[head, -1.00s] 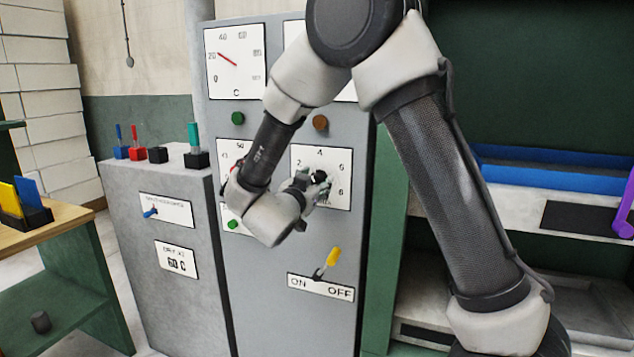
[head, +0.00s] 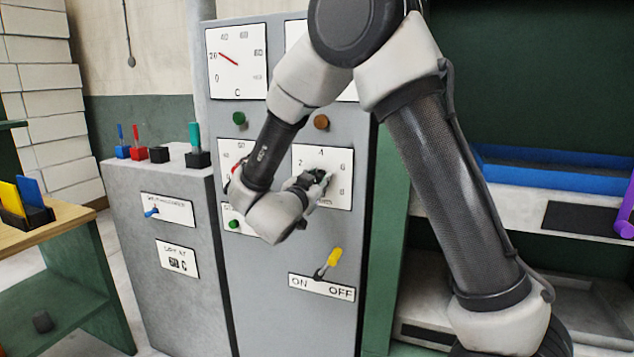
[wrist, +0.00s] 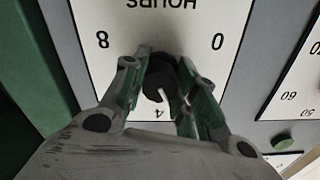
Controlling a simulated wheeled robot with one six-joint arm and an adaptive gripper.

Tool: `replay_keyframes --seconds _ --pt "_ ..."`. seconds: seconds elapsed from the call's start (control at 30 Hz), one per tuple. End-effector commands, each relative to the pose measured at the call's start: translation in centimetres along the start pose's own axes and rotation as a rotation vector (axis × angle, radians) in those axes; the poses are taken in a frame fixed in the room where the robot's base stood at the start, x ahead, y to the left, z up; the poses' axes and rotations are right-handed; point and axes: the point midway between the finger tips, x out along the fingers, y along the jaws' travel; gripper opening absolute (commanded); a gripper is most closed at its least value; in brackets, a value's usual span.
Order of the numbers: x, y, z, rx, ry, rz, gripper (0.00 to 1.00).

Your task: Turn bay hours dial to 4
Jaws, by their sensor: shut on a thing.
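The hours dial is a dark round knob (wrist: 160,83) on a white plate (head: 337,197) marked 0 to 8, on the grey cabinet front. In the wrist view the plate appears upside down, with 8 at left, 0 at right and 4 at the bottom. The knob's white pointer mark lies close to the 4, pointing roughly at it. My gripper (head: 319,178) is shut on the knob, with one finger on each side; it also shows in the wrist view (wrist: 166,68). The fingers hide the 2 and the 6 there, and the gripper covers most of the knob in the head view.
A yellow-handled ON/OFF lever (head: 331,258) sits below the dial. A brown button (head: 321,122) and a temperature gauge (head: 238,62) are above. A second dial plate, left of the hours plate, is partly behind my arm. A lower grey cabinet (head: 165,260) stands at left.

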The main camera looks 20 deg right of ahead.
Motion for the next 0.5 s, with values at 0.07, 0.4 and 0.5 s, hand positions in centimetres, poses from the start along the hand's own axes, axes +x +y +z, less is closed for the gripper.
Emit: replay_keyframes --seconds 0.07,0.4,0.5 --pt "-0.01 0.03 -0.01 0.038 0.000 0.001 0.05" --pt "-0.02 0.05 0.00 0.265 0.000 0.001 0.04" --pt "-0.02 0.06 0.00 0.323 0.000 0.001 0.04"
